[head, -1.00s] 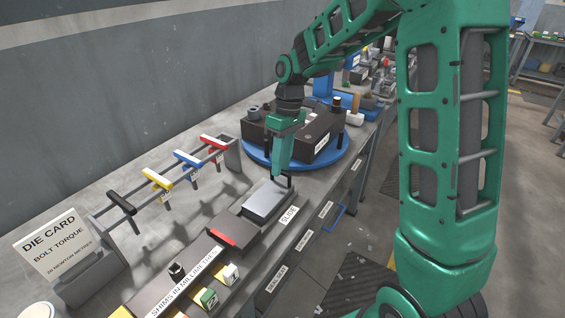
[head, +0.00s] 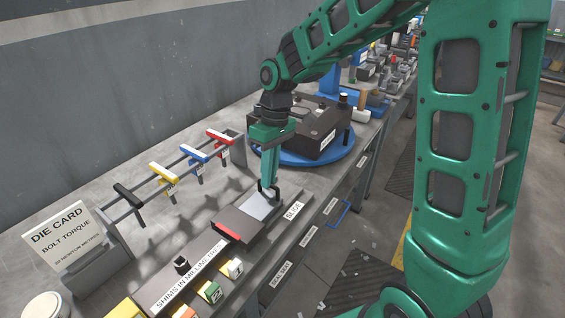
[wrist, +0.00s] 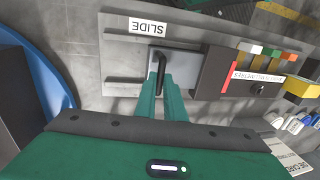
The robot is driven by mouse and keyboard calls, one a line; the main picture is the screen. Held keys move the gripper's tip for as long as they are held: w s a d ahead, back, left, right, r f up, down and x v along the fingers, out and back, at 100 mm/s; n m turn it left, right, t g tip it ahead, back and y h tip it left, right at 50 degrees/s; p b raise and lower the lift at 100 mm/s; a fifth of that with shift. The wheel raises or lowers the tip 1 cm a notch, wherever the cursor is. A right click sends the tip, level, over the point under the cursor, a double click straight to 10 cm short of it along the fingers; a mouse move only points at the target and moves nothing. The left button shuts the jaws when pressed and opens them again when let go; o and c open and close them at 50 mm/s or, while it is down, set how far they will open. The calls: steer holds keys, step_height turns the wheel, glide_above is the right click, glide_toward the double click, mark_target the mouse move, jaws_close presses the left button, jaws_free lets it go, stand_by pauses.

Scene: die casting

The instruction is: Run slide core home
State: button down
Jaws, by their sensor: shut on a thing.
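The slide core is a light grey metal block (head: 258,206) lying on the slide base by the SLIDE label (head: 294,210). In the wrist view the slide core (wrist: 183,66) has a dark upright handle (wrist: 160,72) at one end. My gripper (head: 268,186) points down and is shut on this handle; it also shows in the wrist view (wrist: 161,88). The core's other end meets a dark housing block (head: 236,226) with a red strip (head: 229,233). The fingers partly hide the handle.
Behind stands a blue round turntable (head: 300,158) with a dark die block (head: 312,130). T-handle wrenches (head: 163,172) hang on a rack at the left. Coloured shims (head: 211,291) and a die card stand (head: 58,236) are at the front.

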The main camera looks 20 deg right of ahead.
steer(key=shift+s+a, duration=0.6)
steer(key=shift+a, duration=0.2)
steer(key=c, duration=1.8)
jaws_free()
steer(key=shift+c, duration=0.2)
steer(key=shift+w+r, duration=0.1)
steer(key=shift+r, duration=0.15)
step_height(320, 180, up, 10)
steer(key=w+d, duration=0.1)
steer(key=shift+d, duration=0.35)
